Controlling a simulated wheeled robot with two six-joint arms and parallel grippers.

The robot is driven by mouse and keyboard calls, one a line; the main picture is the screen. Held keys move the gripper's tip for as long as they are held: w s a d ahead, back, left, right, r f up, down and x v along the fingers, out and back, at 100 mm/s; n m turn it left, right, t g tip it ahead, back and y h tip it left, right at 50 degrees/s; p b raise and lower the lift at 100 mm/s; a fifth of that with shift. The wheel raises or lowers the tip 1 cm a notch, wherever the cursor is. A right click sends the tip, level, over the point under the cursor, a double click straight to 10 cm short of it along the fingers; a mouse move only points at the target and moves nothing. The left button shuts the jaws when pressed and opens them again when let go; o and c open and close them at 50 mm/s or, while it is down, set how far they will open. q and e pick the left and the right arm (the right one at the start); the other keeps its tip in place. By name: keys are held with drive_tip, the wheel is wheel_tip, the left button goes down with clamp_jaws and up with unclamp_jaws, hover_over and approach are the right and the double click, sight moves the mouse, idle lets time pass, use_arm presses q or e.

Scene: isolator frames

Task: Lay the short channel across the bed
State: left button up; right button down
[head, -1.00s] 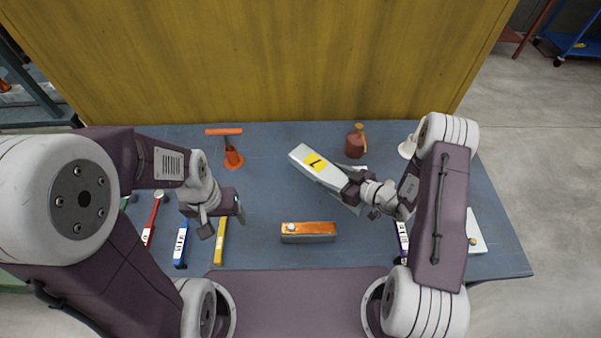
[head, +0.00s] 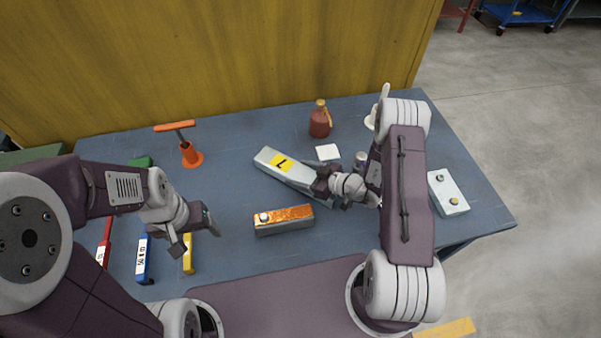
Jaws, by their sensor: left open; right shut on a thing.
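A long light-grey channel (head: 266,160) with a yellow label lies slantwise in the middle of the head view. Whether the channel is lifted or touches something below is hard to tell. A grey block with an orange top and a pale knob (head: 288,216) sits on the table nearer to me, apart from the channel. My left gripper (head: 212,222) is open and empty, left of that block. I cannot tell which thing is the bed.
Red (head: 104,241), blue (head: 143,257) and yellow (head: 188,260) bars lie at the left. A yellow-brown wall stands behind.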

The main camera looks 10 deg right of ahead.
drive_tip(key=shift+w+f, duration=0.15)
drive_tip(key=shift+f, duration=0.35)
drive_tip(key=shift+w+r, duration=0.1)
drive_tip(key=shift+c, duration=1.1)
unclamp_jaws()
drive_tip(key=shift+s, duration=0.2)
